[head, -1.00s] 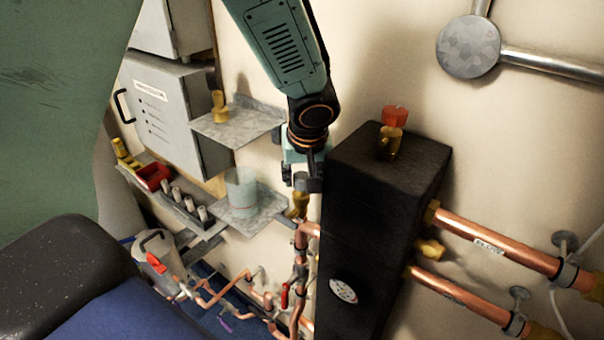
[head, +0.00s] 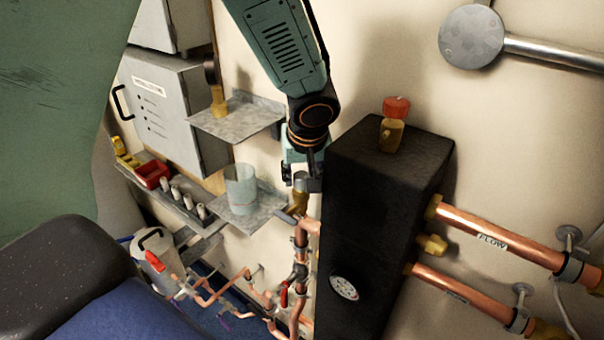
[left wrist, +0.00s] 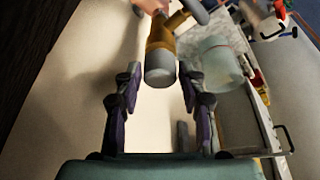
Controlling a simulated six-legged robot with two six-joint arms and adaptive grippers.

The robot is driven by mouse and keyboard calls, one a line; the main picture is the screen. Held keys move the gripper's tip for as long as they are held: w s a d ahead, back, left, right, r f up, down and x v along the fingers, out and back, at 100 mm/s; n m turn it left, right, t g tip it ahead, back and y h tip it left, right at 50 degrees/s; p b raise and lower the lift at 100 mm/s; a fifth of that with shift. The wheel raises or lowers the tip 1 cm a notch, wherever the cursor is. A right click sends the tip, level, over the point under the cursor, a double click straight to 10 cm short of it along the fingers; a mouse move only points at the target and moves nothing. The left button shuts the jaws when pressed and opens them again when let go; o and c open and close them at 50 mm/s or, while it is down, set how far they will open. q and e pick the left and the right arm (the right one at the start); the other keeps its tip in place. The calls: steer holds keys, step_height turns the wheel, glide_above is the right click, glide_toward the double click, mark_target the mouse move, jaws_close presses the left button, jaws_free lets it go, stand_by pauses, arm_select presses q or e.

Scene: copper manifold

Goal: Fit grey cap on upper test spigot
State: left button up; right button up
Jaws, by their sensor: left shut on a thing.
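My left gripper (head: 301,180) reaches down beside the black manifold casing (head: 365,205). In the left wrist view its two fingers (left wrist: 158,82) stand on either side of a grey cap (left wrist: 160,68), and it is shut on this cap. The cap lines up with the end of a brass spigot (left wrist: 160,37) and appears to meet it; I cannot tell how far over it the cap sits. In the head view the brass spigot (head: 299,201) shows just below the fingers, above copper pipework. My right gripper is not in view.
A clear beaker (head: 240,184) stands on a metal shelf close left of the gripper. Farther left are a red bin (head: 152,175) and several pale cylinders (head: 185,197) on a ledge. A brass valve with a red top (head: 393,125) stands on the casing.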

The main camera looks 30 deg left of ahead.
arm_select(q)
steer(key=shift+f+b, duration=0.4)
steer(key=o, duration=0.9)
steer(key=v, duration=1.2)
stand_by(0.4)
